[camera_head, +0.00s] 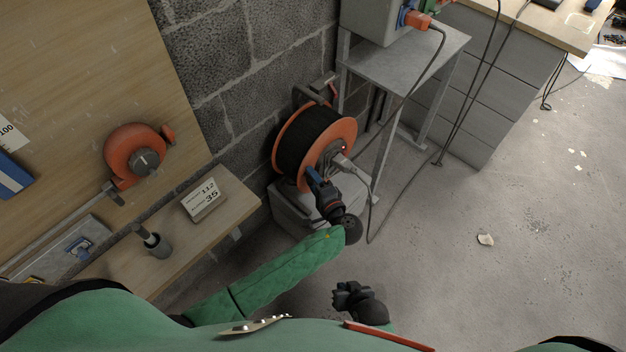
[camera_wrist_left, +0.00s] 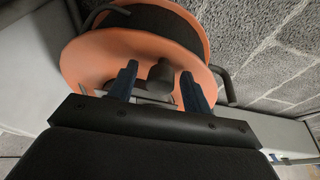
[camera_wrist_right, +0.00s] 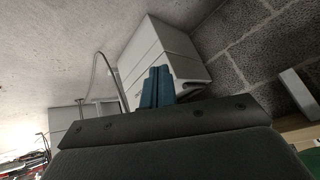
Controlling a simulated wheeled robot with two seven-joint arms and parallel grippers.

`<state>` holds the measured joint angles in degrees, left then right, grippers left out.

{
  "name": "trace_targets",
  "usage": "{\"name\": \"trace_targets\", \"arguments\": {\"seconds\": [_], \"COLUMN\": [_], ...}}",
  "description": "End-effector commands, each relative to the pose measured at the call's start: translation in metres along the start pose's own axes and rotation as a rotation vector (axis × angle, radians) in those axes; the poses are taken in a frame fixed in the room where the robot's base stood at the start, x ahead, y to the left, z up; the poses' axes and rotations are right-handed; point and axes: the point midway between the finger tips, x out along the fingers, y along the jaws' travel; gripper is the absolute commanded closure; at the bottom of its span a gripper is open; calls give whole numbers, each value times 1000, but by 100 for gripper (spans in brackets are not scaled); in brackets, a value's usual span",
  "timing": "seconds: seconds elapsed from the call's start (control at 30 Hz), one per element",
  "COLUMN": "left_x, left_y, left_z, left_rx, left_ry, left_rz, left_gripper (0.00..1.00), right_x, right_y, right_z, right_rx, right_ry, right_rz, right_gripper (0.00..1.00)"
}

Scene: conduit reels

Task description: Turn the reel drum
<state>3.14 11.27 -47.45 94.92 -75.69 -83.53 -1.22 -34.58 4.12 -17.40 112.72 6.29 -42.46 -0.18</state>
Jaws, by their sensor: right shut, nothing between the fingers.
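The reel drum (camera_head: 308,140) has orange flanges and is wound with black cable. It sits in a dark tube frame on a grey box by the block wall. In the left wrist view the orange flange (camera_wrist_left: 95,58) fills the upper middle. My left gripper (camera_head: 312,176) is at the drum's front face. In the left wrist view its blue fingers (camera_wrist_left: 157,85) are apart, with a dark grey knob (camera_wrist_left: 161,72) showing between them; contact cannot be told. My right gripper (camera_head: 338,297) is low in front of my body, away from the reel, shut and empty.
A grey plug and cable (camera_head: 346,163) hang at the reel's right, near a metal stand (camera_head: 420,55). A wooden bench with a sign (camera_head: 203,199) and a grey cup (camera_head: 155,242) stands at left. Concrete floor (camera_head: 440,260) is mostly clear at right.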

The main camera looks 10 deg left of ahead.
Motion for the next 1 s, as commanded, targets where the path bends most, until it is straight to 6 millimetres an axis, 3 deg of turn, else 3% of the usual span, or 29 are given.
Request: {"name": "trace_targets", "arguments": {"seconds": [0.27, 0.7, 1.0], "left_x": [-2, -61, -78], "left_y": [0, 2, 0], "left_z": [0, 0, 0], "left_rx": [0, 0, 0], "left_ry": [0, 0, 0], "left_rz": [0, 2, 0], "left_gripper": [51, 51, 51], "right_x": [0, 19, 23], "right_y": [0, 6, 7], "right_z": [1, 19, 22], "right_rx": [0, 2, 2], "right_ry": [-1, 17, 26], "right_rz": [0, 6, 7], "right_gripper": [100, 100, 100]}}
